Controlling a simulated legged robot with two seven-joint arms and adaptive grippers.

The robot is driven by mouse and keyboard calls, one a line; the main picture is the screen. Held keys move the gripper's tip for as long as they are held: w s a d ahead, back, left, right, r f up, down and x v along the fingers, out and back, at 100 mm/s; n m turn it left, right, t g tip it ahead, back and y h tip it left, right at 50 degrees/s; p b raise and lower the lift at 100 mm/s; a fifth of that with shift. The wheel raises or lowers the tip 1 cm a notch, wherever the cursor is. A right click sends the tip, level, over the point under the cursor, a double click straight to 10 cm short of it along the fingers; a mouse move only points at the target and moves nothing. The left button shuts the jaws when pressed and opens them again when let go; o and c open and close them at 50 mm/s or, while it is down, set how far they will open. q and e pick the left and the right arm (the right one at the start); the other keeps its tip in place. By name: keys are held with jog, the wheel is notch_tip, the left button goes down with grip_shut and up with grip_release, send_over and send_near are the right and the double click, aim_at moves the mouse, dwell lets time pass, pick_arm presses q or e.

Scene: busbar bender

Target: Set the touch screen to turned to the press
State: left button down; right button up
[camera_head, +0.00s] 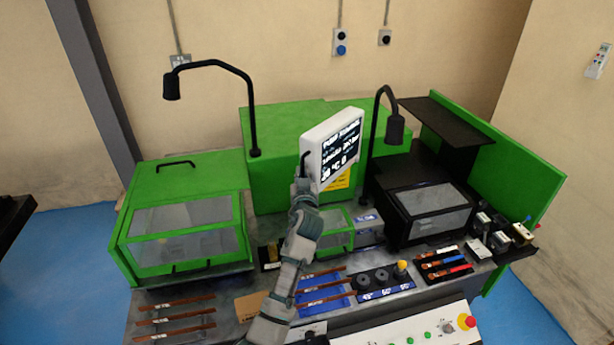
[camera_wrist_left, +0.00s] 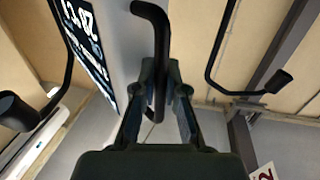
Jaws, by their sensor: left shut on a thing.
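The touch screen (camera_head: 334,149) is a white-framed panel with a dark display and white text, standing above the green machine in the middle of the head view. Its face is angled toward the right. It also shows in the left wrist view (camera_wrist_left: 88,45), seen steeply from the side. A black curved handle (camera_wrist_left: 153,20) is at its left edge. My left gripper (camera_head: 303,184) reaches up to that handle, and in the left wrist view its fingers (camera_wrist_left: 160,95) are closed around the handle's lower part. My right gripper is not in view.
Black lamps on bent arms stand left (camera_head: 253,110) and right (camera_head: 394,128) of the screen. A green box with a clear window (camera_head: 187,228) is at left, a dark box (camera_head: 428,205) at right. Copper-coloured bars (camera_head: 175,318) and a control panel (camera_head: 410,330) lie in front.

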pick_arm(q)
jog(key=c, duration=1.5)
grip_release()
jog(key=shift+f, duration=0.1)
jog(key=shift+s+d, duration=0.2)
jog(key=shift+d, duration=0.1)
jog(key=s, duration=1.2)
